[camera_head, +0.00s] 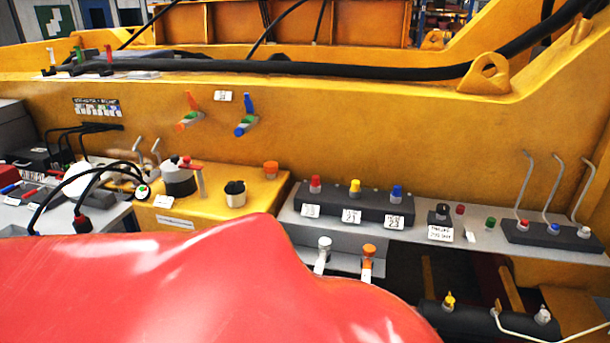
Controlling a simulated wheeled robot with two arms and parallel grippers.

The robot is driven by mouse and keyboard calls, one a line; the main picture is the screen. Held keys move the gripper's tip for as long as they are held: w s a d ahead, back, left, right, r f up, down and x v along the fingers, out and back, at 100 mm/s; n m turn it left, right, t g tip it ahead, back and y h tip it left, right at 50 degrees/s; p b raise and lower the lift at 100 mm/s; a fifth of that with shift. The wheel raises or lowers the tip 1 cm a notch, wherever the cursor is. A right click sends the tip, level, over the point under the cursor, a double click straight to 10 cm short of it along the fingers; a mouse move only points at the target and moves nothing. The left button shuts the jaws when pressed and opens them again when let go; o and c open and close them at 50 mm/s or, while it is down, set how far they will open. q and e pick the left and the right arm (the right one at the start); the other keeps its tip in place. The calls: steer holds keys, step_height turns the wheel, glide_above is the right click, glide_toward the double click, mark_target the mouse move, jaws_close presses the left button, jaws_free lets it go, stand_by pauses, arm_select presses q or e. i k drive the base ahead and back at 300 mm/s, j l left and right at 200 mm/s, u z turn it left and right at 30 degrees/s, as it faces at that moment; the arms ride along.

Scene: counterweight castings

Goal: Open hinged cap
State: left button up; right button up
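No gripper of mine shows in the head view. I cannot tell for sure which part is the hinged cap. A light grey canister (179,182) with a dark band and a red lever at its top stands on the yellow deck left of centre. To its right is a small white cup-shaped fitting (235,198) with a black top. An orange round cap (271,168) sits at the deck's back right and looks shut. Two short fittings, one with a white top (324,244) and one with an orange top (369,250), stand at the grey ledge's front.
A large glossy red surface (190,285) fills the lower left foreground and hides what is behind it. A dark block with red, yellow and blue knobs (355,187) sits on the grey ledge. Bent wire levers (552,190) stand at right. Black cables (95,180) loop at left.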

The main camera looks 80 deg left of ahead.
mark_target(234, 188)
steer(key=u, duration=3.15)
steer(key=i+j+u, duration=0.15)
steer(key=u, duration=0.3)
steer(key=i+u, duration=0.45)
steer(key=k+j, duration=0.05)
steer(key=k, duration=0.05)
